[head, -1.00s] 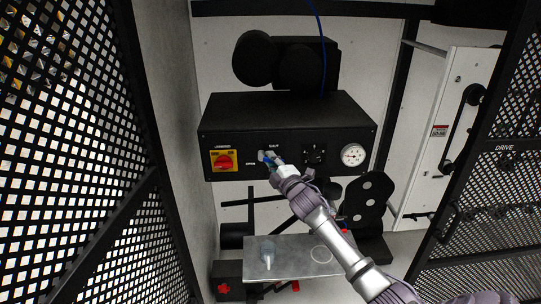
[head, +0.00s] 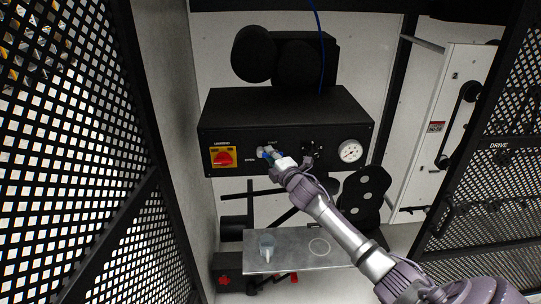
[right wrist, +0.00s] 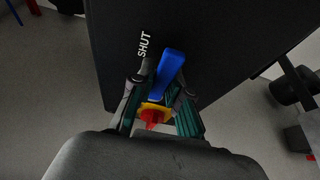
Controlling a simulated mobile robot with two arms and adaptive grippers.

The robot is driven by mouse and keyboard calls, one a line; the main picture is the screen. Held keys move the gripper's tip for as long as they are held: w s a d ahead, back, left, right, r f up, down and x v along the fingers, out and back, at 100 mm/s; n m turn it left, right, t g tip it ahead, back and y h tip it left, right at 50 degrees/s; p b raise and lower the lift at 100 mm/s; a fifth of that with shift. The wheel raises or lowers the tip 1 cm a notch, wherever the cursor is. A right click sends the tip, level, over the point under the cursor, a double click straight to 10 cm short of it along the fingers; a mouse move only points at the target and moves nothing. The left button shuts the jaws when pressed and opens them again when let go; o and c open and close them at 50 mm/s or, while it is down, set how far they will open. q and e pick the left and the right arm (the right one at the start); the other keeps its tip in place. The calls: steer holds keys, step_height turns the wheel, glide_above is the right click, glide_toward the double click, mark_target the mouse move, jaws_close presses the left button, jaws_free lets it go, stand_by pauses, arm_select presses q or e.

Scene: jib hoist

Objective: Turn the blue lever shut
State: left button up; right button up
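The blue lever (right wrist: 168,72) is on the front of a black control box (head: 285,110). In the right wrist view it stands between the fingers of my right gripper (right wrist: 162,88), near the tips, with the word SHUT beside it. Slim gaps seem to show between lever and fingers, so the gripper looks open around it; contact is unclear. My left gripper is not in view.
A red switch on a yellow plate (head: 223,157) is left of the lever. A black knob (head: 312,148) and a white gauge (head: 350,151) are to its right. Below is a metal shelf (head: 290,258) with a clear cup (head: 267,246). Mesh panels (head: 75,150) flank the space.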

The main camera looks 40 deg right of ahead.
steer(key=o, duration=0.4)
steer(key=s, duration=0.4)
steer(key=s+a, duration=0.1)
steer(key=s, duration=0.7)
steer(key=shift+a, duration=0.4)
steer(key=shift+w, duration=0.1)
